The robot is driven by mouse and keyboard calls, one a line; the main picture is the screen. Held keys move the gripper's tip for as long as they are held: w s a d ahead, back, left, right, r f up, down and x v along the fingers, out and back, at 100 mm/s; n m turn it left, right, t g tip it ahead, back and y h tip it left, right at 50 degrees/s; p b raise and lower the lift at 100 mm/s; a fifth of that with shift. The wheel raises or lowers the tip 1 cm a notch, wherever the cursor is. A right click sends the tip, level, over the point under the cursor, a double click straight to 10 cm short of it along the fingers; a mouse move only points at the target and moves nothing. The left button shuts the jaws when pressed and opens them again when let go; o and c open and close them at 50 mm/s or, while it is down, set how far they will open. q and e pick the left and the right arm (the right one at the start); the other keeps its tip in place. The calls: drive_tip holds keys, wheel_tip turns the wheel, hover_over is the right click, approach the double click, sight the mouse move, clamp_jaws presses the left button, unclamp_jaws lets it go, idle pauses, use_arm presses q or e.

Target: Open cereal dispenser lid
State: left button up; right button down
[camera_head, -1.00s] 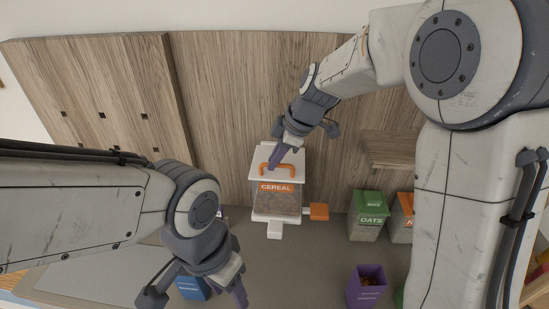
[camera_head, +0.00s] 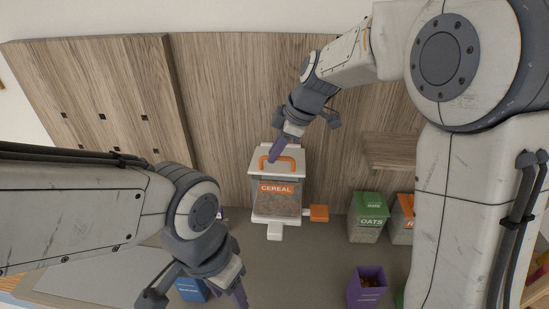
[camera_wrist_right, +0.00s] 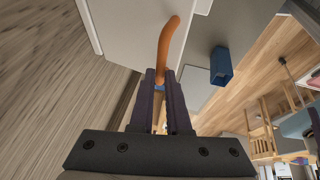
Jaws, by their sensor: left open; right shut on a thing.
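The cereal dispenser (camera_head: 276,205) stands against the wooden back wall, with an orange CEREAL label and a clear front. Its white lid (camera_head: 257,168) carries an orange handle (camera_head: 290,162). The lid looks slightly tilted, with its front edge a little raised. My right gripper (camera_head: 273,157) is shut on the handle from above. In the right wrist view, the handle (camera_wrist_right: 169,42) runs between the dark purple fingers (camera_wrist_right: 160,78), beside the pale lid (camera_wrist_right: 125,35). My left gripper (camera_head: 196,300) is open and empty, low over the counter at the left front, away from the dispenser.
An orange crank knob (camera_head: 319,213) sticks out at the dispenser's right. A purple box (camera_head: 367,290) is at the front, and a blue box (camera_head: 192,290) is by my left gripper.

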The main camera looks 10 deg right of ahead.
sight(277, 165)
drive_tip(key=shift+w+d+r, duration=0.2)
drive_tip(key=shift+w+r, duration=0.4)
drive_tip(key=shift+r, duration=0.05)
drive_tip(key=shift+w+d+r, duration=0.15)
drive_tip(key=shift+w+r, duration=0.4)
drive_tip(key=shift+r, duration=0.05)
drive_tip(key=shift+w+d+r+p, duration=0.2)
drive_tip(key=shift+w+r, duration=0.25)
drive_tip(key=shift+w, duration=0.3)
drive_tip(key=shift+w+d+r+p, duration=0.1)
drive_tip(key=shift+w+r+p, duration=0.25)
drive_tip(key=shift+w, duration=0.35)
